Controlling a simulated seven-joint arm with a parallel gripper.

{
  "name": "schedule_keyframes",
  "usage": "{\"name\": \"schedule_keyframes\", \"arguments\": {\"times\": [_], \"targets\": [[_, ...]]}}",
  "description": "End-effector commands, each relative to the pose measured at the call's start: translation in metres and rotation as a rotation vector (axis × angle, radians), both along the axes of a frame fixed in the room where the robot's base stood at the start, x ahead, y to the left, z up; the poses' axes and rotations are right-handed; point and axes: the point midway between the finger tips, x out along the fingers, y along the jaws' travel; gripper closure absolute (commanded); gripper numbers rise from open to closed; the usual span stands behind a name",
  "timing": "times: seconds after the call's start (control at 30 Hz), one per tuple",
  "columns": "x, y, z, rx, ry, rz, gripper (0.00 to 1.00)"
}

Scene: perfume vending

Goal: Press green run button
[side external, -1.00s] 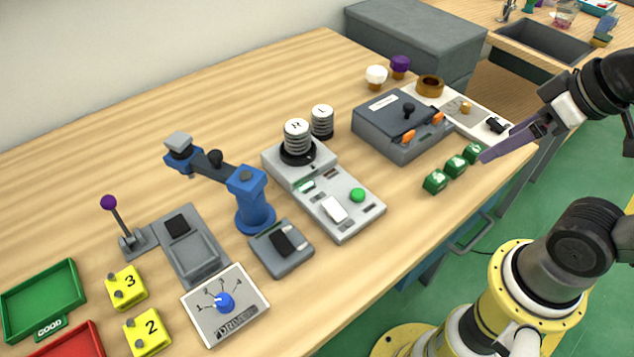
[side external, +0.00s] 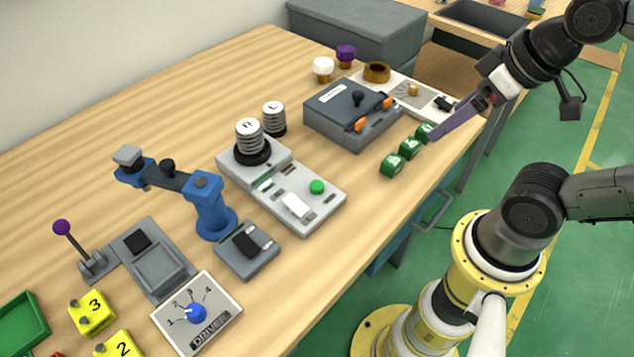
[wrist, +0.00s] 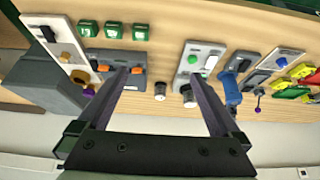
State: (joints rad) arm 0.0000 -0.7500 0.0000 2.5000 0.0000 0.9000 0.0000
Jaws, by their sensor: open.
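The green run button (side external: 317,187) is a small round green dome on a grey control panel (side external: 322,210), beside a white rocker switch (side external: 295,205). It also shows in the wrist view (wrist: 204,74), close to the tip of the right-hand finger. My gripper (side external: 434,137) is at the right of the table in the side view, its finger tips beside the farthest green block and well away from the button. In the wrist view my gripper (wrist: 161,78) is open, with two long fingers apart and nothing between them.
Several green blocks (side external: 409,148) stand in a row near the front edge. A dark grey box with orange switches (side external: 352,115) lies behind them.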

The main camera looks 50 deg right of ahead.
Motion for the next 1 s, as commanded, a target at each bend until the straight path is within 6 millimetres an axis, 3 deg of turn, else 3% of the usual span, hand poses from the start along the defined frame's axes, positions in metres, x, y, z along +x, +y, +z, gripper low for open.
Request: {"name": "schedule_keyframes", "arguments": {"times": [0.07,0.57,1.0], "targets": [[0.0000,0.0000,0.0000,0.000,0.000,0.000,0.11],[0.0000,0.0000,0.0000,0.000,0.000,0.000,1.00],[0.0000,0.0000,0.0000,0.000,0.000,0.000,1.00]]}}
